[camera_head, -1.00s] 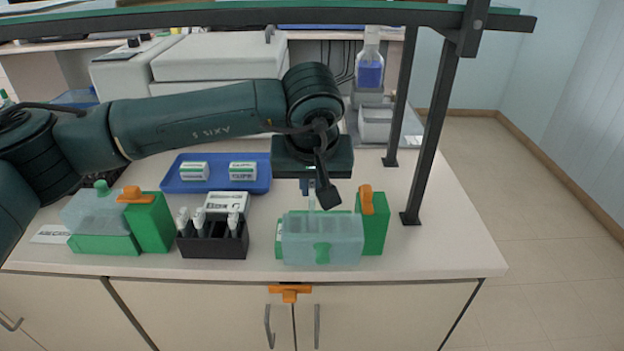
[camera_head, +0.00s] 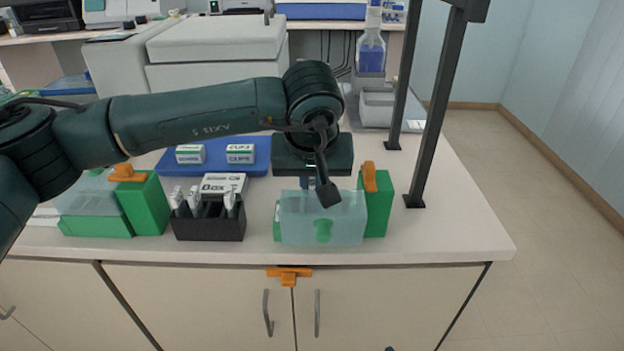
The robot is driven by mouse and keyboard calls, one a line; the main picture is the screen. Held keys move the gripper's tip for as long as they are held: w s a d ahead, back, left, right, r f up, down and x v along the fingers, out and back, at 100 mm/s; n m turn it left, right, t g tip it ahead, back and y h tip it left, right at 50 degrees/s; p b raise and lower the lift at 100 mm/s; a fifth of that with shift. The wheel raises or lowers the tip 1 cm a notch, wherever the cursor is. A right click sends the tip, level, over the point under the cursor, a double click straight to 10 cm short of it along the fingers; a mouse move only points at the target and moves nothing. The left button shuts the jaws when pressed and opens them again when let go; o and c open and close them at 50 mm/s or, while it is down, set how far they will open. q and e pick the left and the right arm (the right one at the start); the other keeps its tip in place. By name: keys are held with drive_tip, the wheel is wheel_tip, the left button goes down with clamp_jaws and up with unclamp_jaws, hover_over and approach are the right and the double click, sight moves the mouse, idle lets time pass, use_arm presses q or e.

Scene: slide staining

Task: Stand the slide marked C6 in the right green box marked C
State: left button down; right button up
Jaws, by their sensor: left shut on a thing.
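The right green box (camera_head: 377,212) stands near the front edge of the bench, with an orange clip on top and a translucent pale front part (camera_head: 300,220). Its C mark is not readable here. My left gripper (camera_head: 307,184) points down right above the box's translucent part. It is shut on a thin slide, which is mostly hidden by the box and a dark part of my arm. The C6 mark cannot be read. My right gripper is not in view.
A black rack (camera_head: 210,228) with several white-topped items stands left of the box. A second green box (camera_head: 148,205) is further left. A blue tray (camera_head: 215,166) lies behind. A dark post (camera_head: 427,140) rises to the right.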

use_arm(q)
drive_tip(key=c, duration=1.5)
unclamp_jaws()
drive_tip(key=shift+o, duration=0.2)
drive_tip(key=v, duration=1.3)
drive_tip(key=shift+s, duration=0.1)
